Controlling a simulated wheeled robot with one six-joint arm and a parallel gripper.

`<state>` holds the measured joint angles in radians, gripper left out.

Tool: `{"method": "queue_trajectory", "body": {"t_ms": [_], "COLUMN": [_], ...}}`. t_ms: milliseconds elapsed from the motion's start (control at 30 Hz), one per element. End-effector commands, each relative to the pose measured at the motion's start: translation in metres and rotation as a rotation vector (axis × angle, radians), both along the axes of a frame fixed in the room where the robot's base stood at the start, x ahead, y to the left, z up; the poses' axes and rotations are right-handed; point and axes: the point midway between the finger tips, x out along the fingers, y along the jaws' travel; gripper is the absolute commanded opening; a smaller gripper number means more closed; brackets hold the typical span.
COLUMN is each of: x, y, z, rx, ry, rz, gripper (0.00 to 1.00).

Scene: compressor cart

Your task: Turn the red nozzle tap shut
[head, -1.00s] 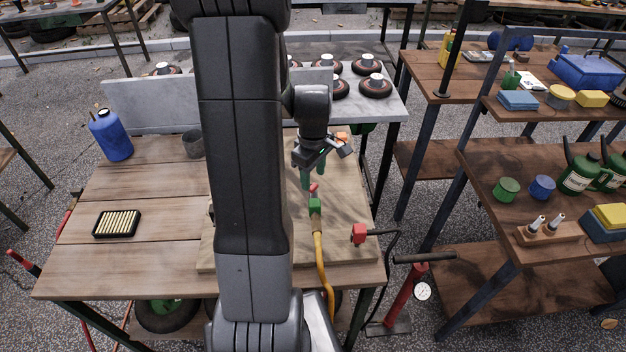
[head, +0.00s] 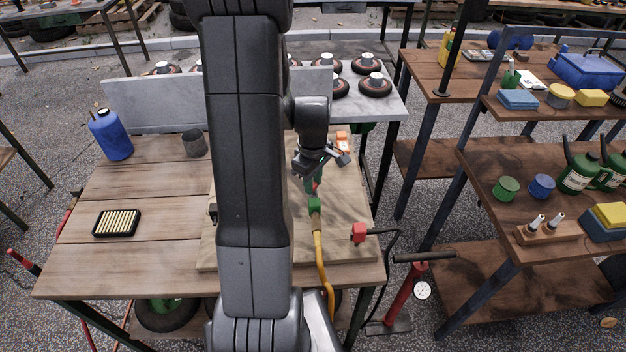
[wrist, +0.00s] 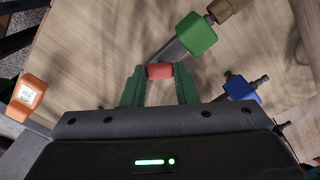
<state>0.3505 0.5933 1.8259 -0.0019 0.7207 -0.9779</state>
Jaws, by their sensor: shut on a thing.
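The red nozzle tap (wrist: 160,71) sits between the two green fingertips of my gripper (wrist: 160,88) in the wrist view, and the fingers are shut on it. In the head view my gripper (head: 313,182) is low over the board, with a little of the red tap (head: 315,188) showing at its tips. Just beyond the tap is a green block-shaped fitting (wrist: 197,34), joined to it by a grey metal part. The green fitting also shows in the head view (head: 314,204), with a yellow hose running from it toward the front.
A blue fitting (wrist: 241,88) stands right of my gripper in the wrist view. An orange object (wrist: 29,92) lies at left. A red block-shaped piece (head: 358,233) with a black hose is at the board's right edge. A grey cup (head: 194,143) stands left of my arm.

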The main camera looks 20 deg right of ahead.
Motion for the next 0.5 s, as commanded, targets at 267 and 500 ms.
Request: {"method": "queue_trajectory", "body": {"t_ms": [267, 500], "x": [0.0002, 0.0005], "y": [-0.0001, -0.0003], "z": [-0.0005, -0.001], "rx": [-0.001, 0.0], "ry": [-0.001, -0.002], "rz": [-0.085, -0.267], "gripper": [0.04, 0.04]}}
